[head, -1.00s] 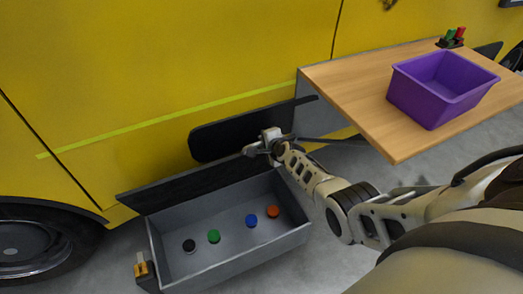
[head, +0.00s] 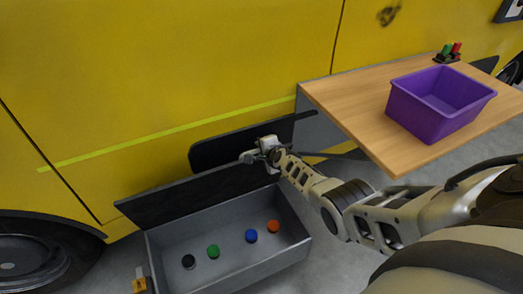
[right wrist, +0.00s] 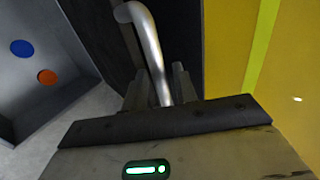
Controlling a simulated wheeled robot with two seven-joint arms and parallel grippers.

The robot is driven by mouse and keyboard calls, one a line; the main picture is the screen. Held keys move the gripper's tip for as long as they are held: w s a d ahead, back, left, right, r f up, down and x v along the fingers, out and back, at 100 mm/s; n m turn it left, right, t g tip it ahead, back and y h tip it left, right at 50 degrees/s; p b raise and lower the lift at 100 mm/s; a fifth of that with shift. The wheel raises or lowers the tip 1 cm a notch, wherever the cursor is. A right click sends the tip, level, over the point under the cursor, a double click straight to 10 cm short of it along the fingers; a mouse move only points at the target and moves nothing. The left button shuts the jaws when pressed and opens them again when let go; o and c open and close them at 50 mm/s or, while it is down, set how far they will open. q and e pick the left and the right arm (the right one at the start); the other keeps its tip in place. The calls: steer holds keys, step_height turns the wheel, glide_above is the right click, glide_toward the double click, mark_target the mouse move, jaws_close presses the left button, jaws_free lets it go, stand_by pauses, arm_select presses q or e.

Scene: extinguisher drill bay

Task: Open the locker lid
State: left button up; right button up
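The locker is a grey open-topped box (head: 228,271) on the floor beside the yellow vehicle. Its dark lid (head: 180,196) stands raised along the vehicle side, tilted, and the inside is exposed. My right gripper (head: 250,157) is at the lid's right end. In the right wrist view a bent metal bar handle (right wrist: 150,45) passes between my right fingers (right wrist: 160,88), which sit close on both sides of it. The dark lid surface shows behind the bar. The exact finger contact is hard to see. My left gripper is out of view.
Black, green (head: 213,251), blue (head: 251,236) and orange (head: 273,226) discs lie in the box. A wooden table (head: 350,115) with a purple bin (head: 430,118) stands to the right, near my right arm. An orange latch (head: 140,285) is at the box's left front.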

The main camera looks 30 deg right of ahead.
steer(key=shift+s+f, duration=0.2)
steer(key=shift+f, duration=0.1)
